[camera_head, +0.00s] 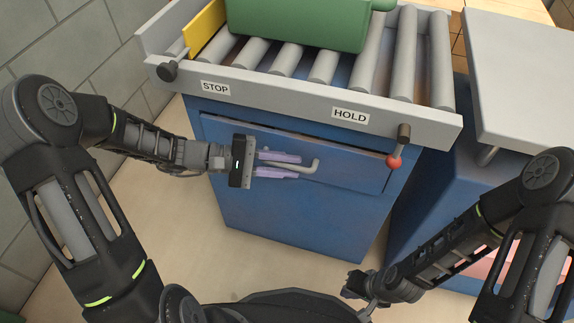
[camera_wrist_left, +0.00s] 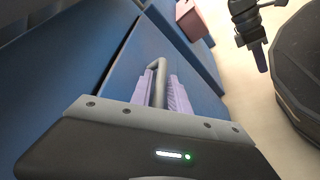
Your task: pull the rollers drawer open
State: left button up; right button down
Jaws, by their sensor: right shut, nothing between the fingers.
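The rollers drawer (camera_head: 352,157) is a blue front panel in the blue cabinet below the roller bed. It sits flush or nearly flush; a dark seam runs along its top edge. Its grey bar handle (camera_head: 309,166) also shows in the left wrist view (camera_wrist_left: 159,70). My left gripper (camera_head: 296,165) is at the handle, its two lilac fingers on either side of the bar. In the left wrist view the fingers (camera_wrist_left: 161,88) look closed against the bar. My right gripper (camera_head: 352,291) is shut and empty, low in front of the cabinet.
A green container (camera_head: 300,22) rests on the rollers (camera_head: 405,60), near a yellow plate (camera_head: 205,28). A grey-topped blue unit (camera_head: 520,75) stands right. Floor (camera_head: 200,240) before the drawer looks clear.

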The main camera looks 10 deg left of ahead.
pick_arm(q)
jog(key=shift+c, duration=0.5)
grip_shut()
dwell(0.9)
